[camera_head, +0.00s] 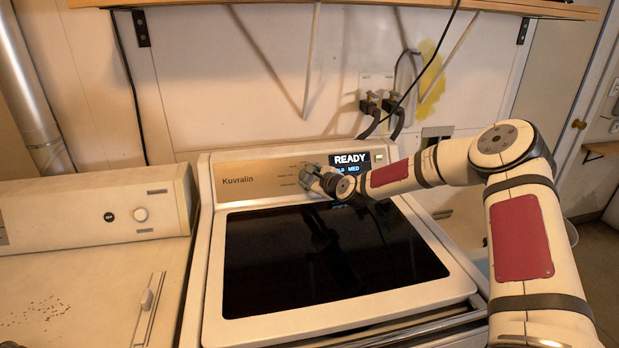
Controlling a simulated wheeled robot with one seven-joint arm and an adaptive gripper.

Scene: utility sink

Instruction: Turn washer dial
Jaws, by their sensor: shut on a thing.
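The washer (213,273) stands in the middle, with a dark glass lid and a back panel (251,178) labelled "Kuvralin". Its display (351,159) reads "READY" with smaller blue text below, partly covered by my arm. My gripper (308,178) is at the panel, just left of the display, where the dial sits. It is shut on the dial, which is mostly hidden behind the fingers and wrist. I cannot see which way the dial points.
A wooden shelf (330,4) runs across the wall above. Hoses and taps (371,105) are behind the washer. The space above the dark lid is free.

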